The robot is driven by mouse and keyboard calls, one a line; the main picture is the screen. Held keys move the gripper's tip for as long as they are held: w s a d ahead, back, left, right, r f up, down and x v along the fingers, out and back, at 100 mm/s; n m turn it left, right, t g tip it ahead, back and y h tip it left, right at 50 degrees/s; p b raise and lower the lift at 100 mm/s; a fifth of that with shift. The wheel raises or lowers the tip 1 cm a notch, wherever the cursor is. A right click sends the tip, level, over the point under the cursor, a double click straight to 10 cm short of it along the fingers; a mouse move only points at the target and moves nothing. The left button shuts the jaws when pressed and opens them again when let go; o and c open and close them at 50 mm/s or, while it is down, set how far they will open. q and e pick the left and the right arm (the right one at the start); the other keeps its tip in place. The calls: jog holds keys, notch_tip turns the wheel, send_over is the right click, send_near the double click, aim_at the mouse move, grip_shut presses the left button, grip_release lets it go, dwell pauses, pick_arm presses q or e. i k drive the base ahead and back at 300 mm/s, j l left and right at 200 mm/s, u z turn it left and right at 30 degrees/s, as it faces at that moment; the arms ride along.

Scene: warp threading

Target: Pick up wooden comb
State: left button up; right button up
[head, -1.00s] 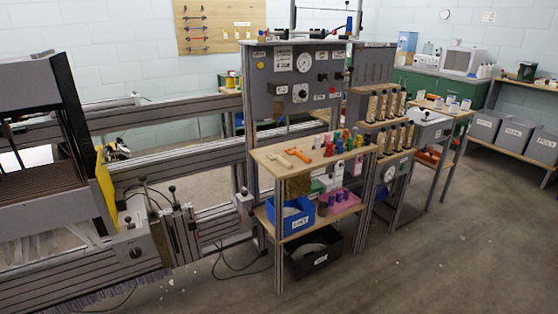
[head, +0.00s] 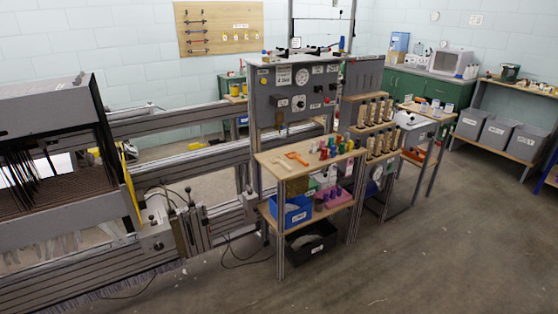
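A light wooden-coloured tool (head: 282,168) lies on the left part of the wooden shelf top (head: 268,158). It may be the wooden comb, but it is too small to make out teeth. An orange tool (head: 297,158) lies just right of it. Neither of my grippers is in view, and nothing is seen touching these tools.
Colored spools (head: 330,148) stand on the shelf's right side. Below are a blue bin (head: 294,212) and a black bin (head: 310,243). A large loom frame (head: 60,200) fills the left. A cable (head: 240,258) lies on the floor; the floor (head: 400,270) in front is otherwise mostly clear.

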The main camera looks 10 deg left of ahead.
aim_at(282, 163)
jog(key=i+l+u, duration=0.15)
jog(key=i, duration=0.3)
jog(key=i+l+u, duration=0.15)
jog(key=i, duration=0.25)
jog(key=i+l+u, duration=0.15)
jog(key=i+l, duration=0.2)
